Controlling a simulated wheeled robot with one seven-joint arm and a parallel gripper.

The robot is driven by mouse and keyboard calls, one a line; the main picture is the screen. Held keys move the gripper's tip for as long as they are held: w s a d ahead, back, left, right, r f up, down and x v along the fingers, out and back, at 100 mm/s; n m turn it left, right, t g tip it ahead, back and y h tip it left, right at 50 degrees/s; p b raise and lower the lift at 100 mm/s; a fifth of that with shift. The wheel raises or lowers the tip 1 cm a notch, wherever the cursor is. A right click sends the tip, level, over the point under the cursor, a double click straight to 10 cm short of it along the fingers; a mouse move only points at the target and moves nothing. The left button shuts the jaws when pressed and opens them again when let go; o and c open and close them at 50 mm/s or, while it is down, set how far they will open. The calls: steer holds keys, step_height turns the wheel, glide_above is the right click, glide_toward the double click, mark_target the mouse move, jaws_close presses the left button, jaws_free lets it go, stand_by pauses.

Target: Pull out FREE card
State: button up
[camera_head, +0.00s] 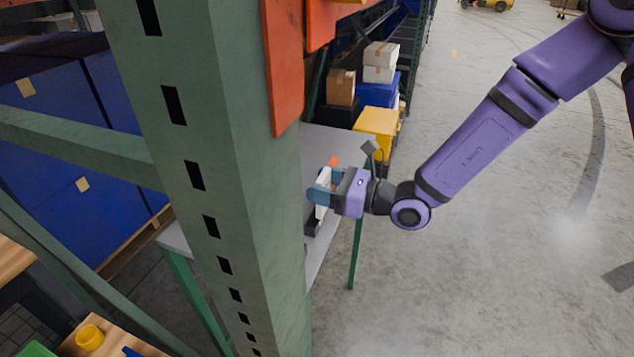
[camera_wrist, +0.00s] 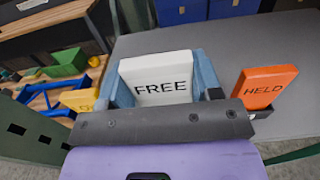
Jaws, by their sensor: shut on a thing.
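The white FREE card (camera_wrist: 158,75) stands upright in the wrist view with its black lettering facing me. My gripper (camera_head: 320,193) is shut on it, with a blue finger at each side edge; the card (camera_head: 323,178) shows only partly in the head view. The card's lower end is hidden behind my gripper, so I cannot tell whether it still sits in a slot. The orange HELD card (camera_wrist: 266,86) stands to the right, apart from my gripper, in a dark holder (camera_wrist: 262,112). In the head view the orange card (camera_head: 334,161) shows just behind my gripper.
The cards are over a grey table (camera_head: 328,140). A green rack post (camera_head: 215,150) stands close on the left and hides part of the table. Boxes and a yellow bin (camera_head: 377,122) stand behind it. Open floor (camera_head: 480,270) lies to the right.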

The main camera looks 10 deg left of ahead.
steer(key=s+d, duration=0.1)
steer(key=d, duration=0.7)
stand_by(0.7)
steer(key=shift+d, duration=0.15)
